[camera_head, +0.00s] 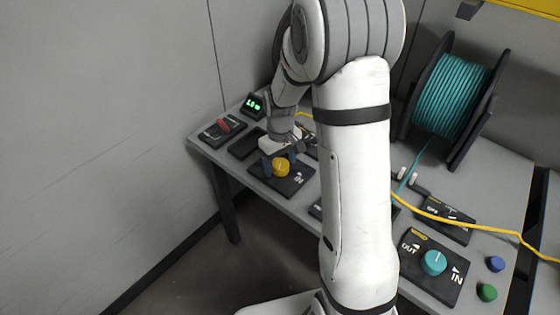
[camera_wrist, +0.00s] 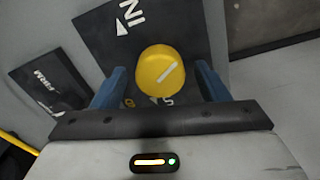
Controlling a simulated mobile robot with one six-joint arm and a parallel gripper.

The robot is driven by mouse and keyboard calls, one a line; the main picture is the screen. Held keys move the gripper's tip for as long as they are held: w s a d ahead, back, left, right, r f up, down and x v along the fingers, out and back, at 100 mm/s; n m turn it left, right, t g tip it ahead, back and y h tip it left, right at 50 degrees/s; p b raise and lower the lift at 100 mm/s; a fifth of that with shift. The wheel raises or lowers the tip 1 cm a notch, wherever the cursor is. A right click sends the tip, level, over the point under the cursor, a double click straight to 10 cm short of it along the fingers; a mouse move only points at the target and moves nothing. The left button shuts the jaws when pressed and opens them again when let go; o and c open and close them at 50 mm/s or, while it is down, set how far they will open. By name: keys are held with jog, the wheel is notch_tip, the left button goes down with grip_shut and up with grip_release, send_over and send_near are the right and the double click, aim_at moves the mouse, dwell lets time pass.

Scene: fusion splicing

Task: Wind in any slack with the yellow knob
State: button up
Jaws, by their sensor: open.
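The yellow knob (camera_head: 281,167) sits on a dark panel (camera_head: 297,180) on the grey bench, under my gripper (camera_head: 282,160). In the wrist view the yellow knob (camera_wrist: 160,72) is round with a white line on its top, running slanted. The panel beneath it carries the letters "IN" and a white arrow. My gripper (camera_wrist: 158,88) is open, with one blue finger on each side of the knob. A gap shows between the knob and each finger. How far the fingertips are above the panel is hard to tell.
A teal knob (camera_head: 433,262) marked OUT and IN stands at the right, beside a blue button (camera_head: 495,264) and a green button (camera_head: 487,292). A teal cable spool (camera_head: 452,95) stands behind. A red-handled switch (camera_head: 223,125) and a green display (camera_head: 254,104) are at the left end.

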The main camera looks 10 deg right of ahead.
jog(key=c, duration=1)
jog(key=shift+m, duration=0.4)
jog(key=m, duration=0.4)
jog(key=shift+m+b, duration=0.4)
jog(key=m, duration=0.6)
jog(key=o, duration=1)
